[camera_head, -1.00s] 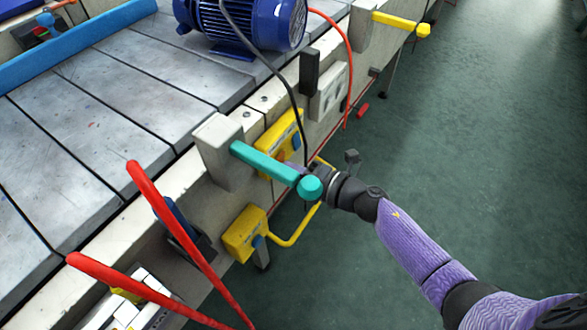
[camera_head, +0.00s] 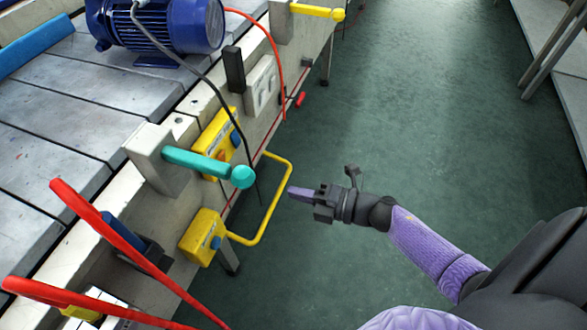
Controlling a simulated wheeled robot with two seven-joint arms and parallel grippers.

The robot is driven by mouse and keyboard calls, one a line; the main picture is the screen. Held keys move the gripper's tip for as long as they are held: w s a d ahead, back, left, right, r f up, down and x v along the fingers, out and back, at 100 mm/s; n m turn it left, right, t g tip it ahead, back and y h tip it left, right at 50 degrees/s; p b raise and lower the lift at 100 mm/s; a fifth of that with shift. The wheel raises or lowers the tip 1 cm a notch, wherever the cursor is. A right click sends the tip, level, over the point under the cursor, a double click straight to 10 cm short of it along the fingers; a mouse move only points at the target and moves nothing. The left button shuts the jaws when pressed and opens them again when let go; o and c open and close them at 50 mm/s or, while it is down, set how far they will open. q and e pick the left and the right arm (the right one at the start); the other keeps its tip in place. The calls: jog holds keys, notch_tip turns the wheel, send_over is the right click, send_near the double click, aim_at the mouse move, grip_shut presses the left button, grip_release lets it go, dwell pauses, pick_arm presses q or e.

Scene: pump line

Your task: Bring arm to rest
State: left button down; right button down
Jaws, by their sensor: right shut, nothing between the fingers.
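My right arm (camera_head: 430,240) comes in from the lower right. Its gripper (camera_head: 292,192) is shut and empty, with purple fingertips pointing left. It hangs over the green floor, just right of the yellow bent bar (camera_head: 264,238) and apart from the bench. A teal lever (camera_head: 205,163) with a round knob sticks out from a grey block on the bench side, left of my gripper. My left gripper is not in view.
The blue motor (camera_head: 165,25) stands on the slotted bench top (camera_head: 60,110). Yellow boxes (camera_head: 203,237), red handles (camera_head: 120,235) and a yellow lever (camera_head: 315,11) project from the bench side. Green floor (camera_head: 420,100) is clear to the right, up to a grey table (camera_head: 555,50).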

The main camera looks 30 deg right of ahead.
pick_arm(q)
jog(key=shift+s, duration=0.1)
